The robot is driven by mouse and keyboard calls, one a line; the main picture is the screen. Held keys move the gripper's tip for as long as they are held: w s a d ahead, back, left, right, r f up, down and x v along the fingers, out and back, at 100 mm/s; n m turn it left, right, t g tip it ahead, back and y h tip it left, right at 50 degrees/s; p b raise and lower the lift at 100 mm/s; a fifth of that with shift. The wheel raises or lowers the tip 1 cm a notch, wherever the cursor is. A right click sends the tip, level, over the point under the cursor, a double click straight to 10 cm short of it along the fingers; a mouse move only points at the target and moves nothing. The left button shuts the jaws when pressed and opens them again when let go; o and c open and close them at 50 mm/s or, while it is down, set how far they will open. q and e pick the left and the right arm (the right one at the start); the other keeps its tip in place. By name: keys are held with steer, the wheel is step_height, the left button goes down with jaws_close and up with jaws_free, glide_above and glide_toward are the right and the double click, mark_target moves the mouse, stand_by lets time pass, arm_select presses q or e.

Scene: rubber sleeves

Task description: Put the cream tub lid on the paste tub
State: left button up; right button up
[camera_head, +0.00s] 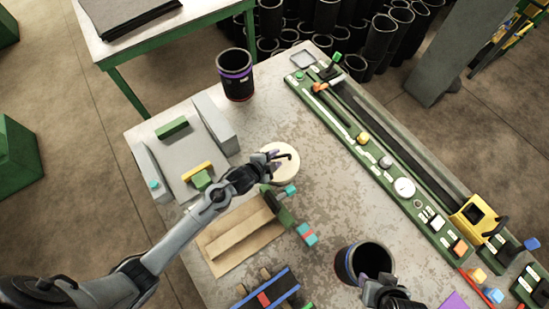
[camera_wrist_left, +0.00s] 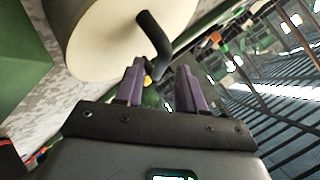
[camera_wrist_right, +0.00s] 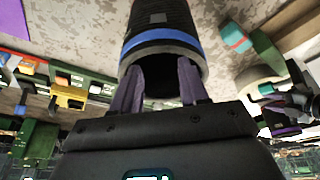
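A round cream piece (camera_head: 268,173) lies near the middle of the table, also in the left wrist view (camera_wrist_left: 100,45). I cannot tell whether it is the lid, the paste tub, or both together. A bent black handle (camera_wrist_left: 150,40) shows in front of its cream face. My left gripper (camera_head: 275,157) is over this piece. Its purple fingers (camera_wrist_left: 160,70) are apart, with the handle's end near the gap; contact is unclear. My right gripper (camera_wrist_right: 160,65) has its fingers apart at the rim of a black sleeve with a blue band (camera_wrist_right: 160,45); it is at the front right in the head view (camera_head: 350,262).
Another black sleeve with a purple band (camera_head: 235,75) stands at the back left. A green rail fixture (camera_head: 400,185) runs along the right side. A grey cradle (camera_head: 180,160), a cardboard piece (camera_head: 235,240) and small tools crowd the left and front. The back middle is clear.

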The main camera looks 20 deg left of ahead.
arm_select(q)
steer(key=s+a+r+n+g+y, duration=0.1)
steer(key=s+r+n+g, duration=0.1)
steer(key=s, duration=0.6)
steer(key=s+a+r+n+g+y, duration=0.1)
steer(key=s+a+r+n+g, duration=0.1)
steer(key=s+r+n, duration=0.3)
steer(key=s+a+r+n+g+y, duration=0.1)
steer(key=s+n, duration=0.4)
steer(key=s, duration=0.8)
step_height(320, 180, up, 3)
steer(key=shift+s+a+f+g+p, duration=0.2)
steer(key=shift+a+g+p, duration=0.35)
steer(key=shift+g, duration=0.55)
arm_select(e)
steer(key=shift+r, duration=0.15)
arm_select(q)
steer(key=shift+s+a+r, duration=0.1)
arm_select(e)
steer(key=shift+s, duration=0.1)
